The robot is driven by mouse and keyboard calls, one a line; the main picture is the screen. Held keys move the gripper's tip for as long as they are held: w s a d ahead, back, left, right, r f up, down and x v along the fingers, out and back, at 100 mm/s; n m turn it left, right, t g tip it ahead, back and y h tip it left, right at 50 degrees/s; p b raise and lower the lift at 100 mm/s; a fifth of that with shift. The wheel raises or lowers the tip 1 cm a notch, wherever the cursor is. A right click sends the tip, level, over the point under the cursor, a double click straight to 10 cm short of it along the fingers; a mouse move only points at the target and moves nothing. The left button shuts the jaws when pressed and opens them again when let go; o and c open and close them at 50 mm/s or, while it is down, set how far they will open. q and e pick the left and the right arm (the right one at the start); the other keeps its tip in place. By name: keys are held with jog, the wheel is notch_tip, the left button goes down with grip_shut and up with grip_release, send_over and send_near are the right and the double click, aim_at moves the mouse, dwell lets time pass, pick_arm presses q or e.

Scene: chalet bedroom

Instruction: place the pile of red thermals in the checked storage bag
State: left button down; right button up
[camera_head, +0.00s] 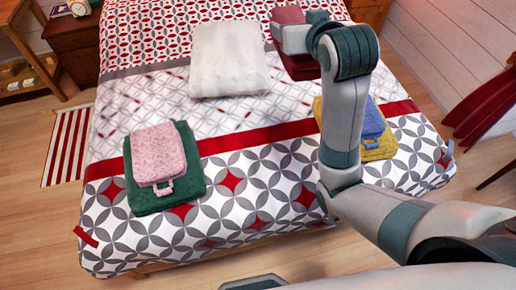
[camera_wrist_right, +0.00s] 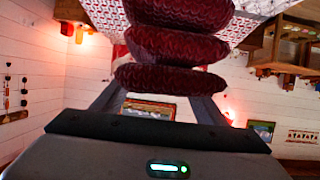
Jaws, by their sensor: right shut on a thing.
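The pile of red thermals (camera_head: 301,68) shows at the top of the head view, over the far part of the bed and partly hidden by my right wrist. In the right wrist view the pile (camera_wrist_right: 176,46) is several dark red, quilted, rounded layers between the fingers. My right gripper (camera_head: 290,36) is shut on the pile; its fingertips are mostly hidden in the head view. I cannot tell whether the pile is clear of the bed. The checked storage bag shows in neither view. My left gripper is out of view.
The bed (camera_head: 275,215) carries a white folded blanket (camera_head: 230,60), a pink folded cloth (camera_head: 157,153) on a green one (camera_head: 160,202), and a blue cloth (camera_head: 372,120) on a yellow one (camera_head: 380,148). A wooden nightstand (camera_head: 75,37) stands at left.

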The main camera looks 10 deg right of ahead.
jog(key=shift+w+a, duration=0.15)
jog(key=shift+a, duration=0.25)
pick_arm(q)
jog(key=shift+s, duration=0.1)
